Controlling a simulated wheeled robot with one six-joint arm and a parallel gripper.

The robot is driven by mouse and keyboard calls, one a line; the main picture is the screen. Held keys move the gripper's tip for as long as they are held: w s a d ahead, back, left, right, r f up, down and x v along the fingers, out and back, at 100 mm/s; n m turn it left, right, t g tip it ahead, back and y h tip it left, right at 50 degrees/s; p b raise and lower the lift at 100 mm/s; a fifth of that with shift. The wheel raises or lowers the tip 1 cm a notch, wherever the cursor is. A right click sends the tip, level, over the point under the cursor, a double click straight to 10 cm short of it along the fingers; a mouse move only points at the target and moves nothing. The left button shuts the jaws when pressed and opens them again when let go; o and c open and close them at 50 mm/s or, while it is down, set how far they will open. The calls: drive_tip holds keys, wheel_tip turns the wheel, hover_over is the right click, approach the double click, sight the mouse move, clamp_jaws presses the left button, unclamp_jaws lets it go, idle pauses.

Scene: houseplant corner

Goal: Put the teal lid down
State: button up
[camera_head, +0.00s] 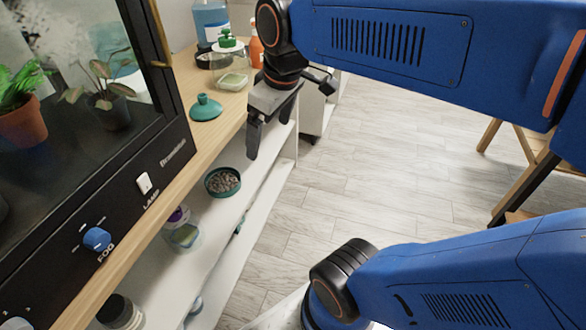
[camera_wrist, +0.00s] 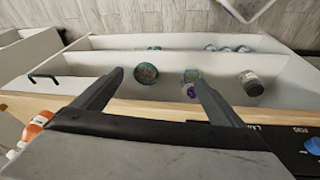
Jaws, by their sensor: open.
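The teal lid (camera_head: 206,107) lies on the wooden top, knob up, to the left of my gripper in the head view. It is apart from the gripper and I cannot make it out in the wrist view. My gripper (camera_head: 268,140) is in front of the wooden top's edge, pointing down over the shelf side. In the wrist view my gripper (camera_wrist: 160,90) shows two spread fingers with nothing between them.
A black cabinet with plants (camera_head: 110,110) stands left on the wooden top. A clear jar (camera_head: 233,80), a blue bottle (camera_head: 210,22) and an orange bottle (camera_head: 256,45) stand behind the lid. A teal bowl of pebbles (camera_head: 222,182) sits on the shelf below. The floor at right is mostly clear.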

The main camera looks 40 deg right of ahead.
drive_tip(key=s+d+f+m+t, duration=0.1)
drive_tip(key=s+f+m, duration=0.4)
drive_tip(key=s+f, duration=0.2)
drive_tip(key=shift+s, duration=0.15)
